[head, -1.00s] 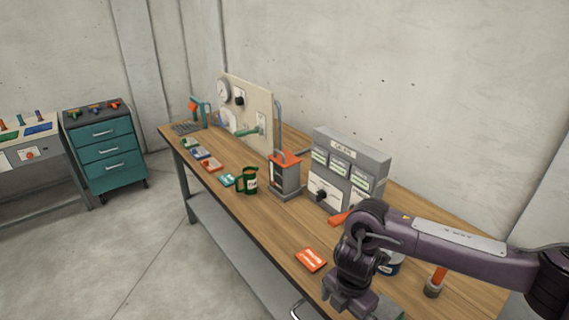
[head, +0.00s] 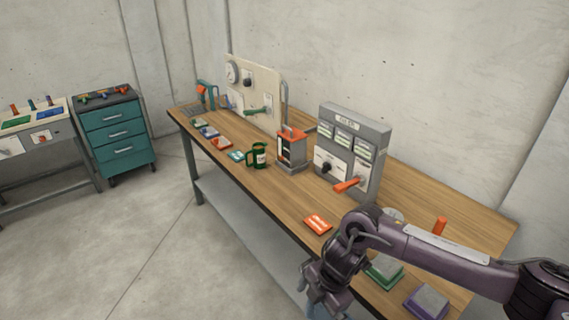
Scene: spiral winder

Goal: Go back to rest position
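My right arm reaches in from the right over the front right part of the wooden workbench (head: 290,205). My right gripper (head: 322,300) hangs at the bench's front edge near the bottom of the head view. Its fingers are dark and cut close to the frame edge, so I cannot tell whether they are open or shut. I see nothing clearly held in it. My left arm and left gripper are out of view.
A teal drawer cabinet (head: 115,137) stands at left. The floor before the bench is clear.

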